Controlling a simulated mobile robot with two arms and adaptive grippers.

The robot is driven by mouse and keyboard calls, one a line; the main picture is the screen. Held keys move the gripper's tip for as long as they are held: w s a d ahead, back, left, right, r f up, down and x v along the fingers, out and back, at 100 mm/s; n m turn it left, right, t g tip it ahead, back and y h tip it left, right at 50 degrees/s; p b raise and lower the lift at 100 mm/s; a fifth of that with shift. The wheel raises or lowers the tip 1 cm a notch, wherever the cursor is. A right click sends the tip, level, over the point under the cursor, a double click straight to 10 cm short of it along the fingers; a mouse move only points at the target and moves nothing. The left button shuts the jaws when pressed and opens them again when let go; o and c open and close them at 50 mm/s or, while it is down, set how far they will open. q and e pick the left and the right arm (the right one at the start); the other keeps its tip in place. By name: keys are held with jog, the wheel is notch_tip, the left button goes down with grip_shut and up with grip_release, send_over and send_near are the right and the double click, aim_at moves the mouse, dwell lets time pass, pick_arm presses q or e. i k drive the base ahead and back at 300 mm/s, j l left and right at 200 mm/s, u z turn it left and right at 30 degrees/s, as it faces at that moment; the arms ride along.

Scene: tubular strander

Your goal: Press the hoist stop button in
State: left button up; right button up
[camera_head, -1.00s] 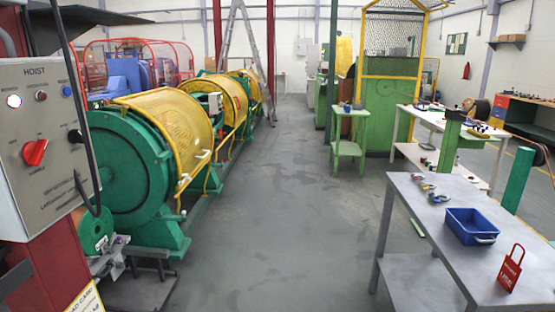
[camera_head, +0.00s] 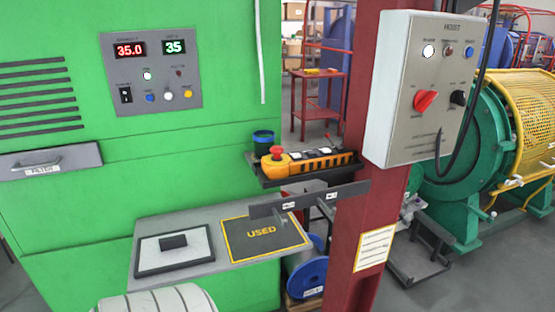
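The grey control box labelled HOIST (camera_head: 425,135) is fixed to a red post at the right. Its top row has a lit white button (camera_head: 429,51), a small dark reddish button or lamp (camera_head: 448,50) and a blue button (camera_head: 469,52). Below sit a red rotary knob (camera_head: 425,100) and a black knob (camera_head: 458,98). An orange pendant (camera_head: 318,161) with a red mushroom button (camera_head: 277,154) lies on a dark shelf left of the post. I cannot read which control is the stop. Neither gripper is in view.
A green cabinet (camera_head: 120,190) with displays fills the left. A grey ledge (camera_head: 210,258) with a USED mat juts out below the pendant shelf (camera_head: 262,181). A black cable hangs beside the box. A green and yellow machine (camera_head: 465,140) stands at the right.

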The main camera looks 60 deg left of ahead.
aim_at(276, 150)
jog(key=k+u, duration=0.1)
jog(key=u, duration=1.5)
